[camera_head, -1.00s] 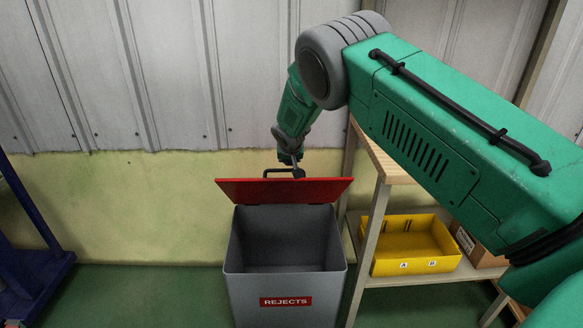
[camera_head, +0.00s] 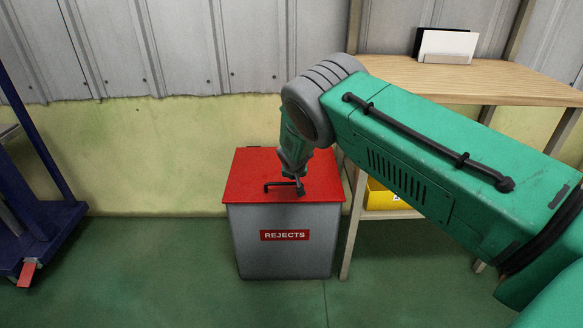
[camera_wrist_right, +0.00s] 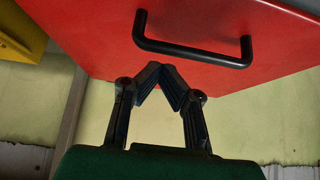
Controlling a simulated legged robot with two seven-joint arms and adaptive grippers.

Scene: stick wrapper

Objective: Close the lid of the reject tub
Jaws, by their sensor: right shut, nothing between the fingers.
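The grey reject tub (camera_head: 285,250) stands on the floor with a label reading REJECTS on its front. Its red lid (camera_head: 250,172) lies flat over the top of the tub, and I see no gap at the front edge. A black bar handle (camera_head: 275,185) sits on the lid; it also shows in the right wrist view (camera_wrist_right: 195,50). My right gripper (camera_head: 300,190) is just above the lid at the right end of the handle. In the right wrist view its fingertips (camera_wrist_right: 160,72) meet with nothing between them, below the handle. My left gripper is not in view.
A wooden-topped shelf (camera_head: 440,75) stands right of the tub, with a yellow bin (camera_head: 385,198) on its lower level, partly behind my right arm. A blue cart frame (camera_head: 45,220) stands at the left. The wall is close behind the tub; the floor in front is clear.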

